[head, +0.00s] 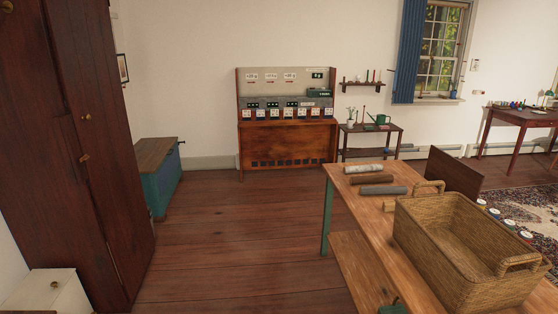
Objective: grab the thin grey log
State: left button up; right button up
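A thin grey log (383,190) lies on its side on the wooden table (352,205), near the table's far left part. Just behind it lie a brown log (371,178) and a pale, whitish-grey log (363,169), roughly side by side with it. A short light-brown piece (389,206) lies in front of it, partly hidden by the wicker basket. Neither of my grippers shows in the head view.
The wicker basket (425,240) with two handles stands on the table right of the logs and looks empty. A dark wardrobe (90,140) and teal chest (160,180) are at left. The wooden floor (235,240) between them and the table is clear.

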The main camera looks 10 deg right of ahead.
aim_at(364, 190)
jog(key=i+z, duration=0.15)
jog(key=i, duration=0.4)
jog(key=i+j+z, duration=0.15)
jog(key=i, duration=0.4)
jog(key=i+j+z, duration=0.15)
jog(key=i, duration=0.35)
